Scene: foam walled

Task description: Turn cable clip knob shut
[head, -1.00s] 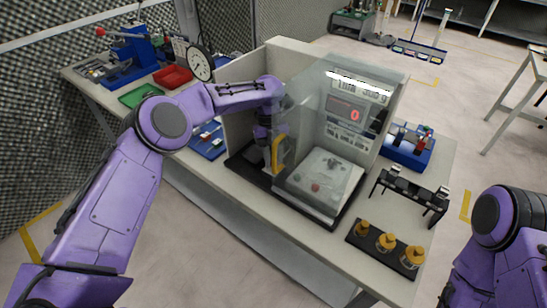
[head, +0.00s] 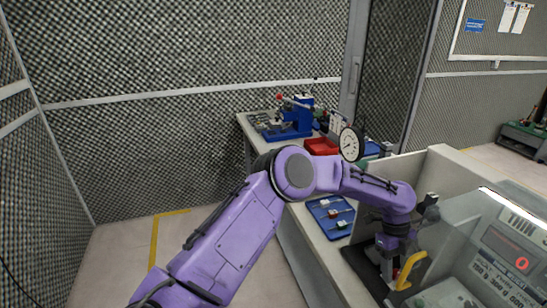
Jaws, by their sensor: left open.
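I cannot make out a cable clip or its knob for certain. A blue tray (head: 331,217) with a few small red and white pieces lies on the bench left of my left forearm; the pieces are too small to identify. My left gripper (head: 392,268) points down in front of the foam-coloured wall panel, beside a yellow handle (head: 410,270) on the clear-sided weighing machine (head: 490,250). The gripper is open, its fingertips partly hidden; I cannot tell if it touches the handle. My right gripper is out of view.
A blue press (head: 292,118), a red bin (head: 321,146) and a round dial gauge (head: 351,144) stand at the bench's far end. A pale panel (head: 440,175) rises behind the weighing machine. Dark textured walls enclose the left and back; the floor at left is clear.

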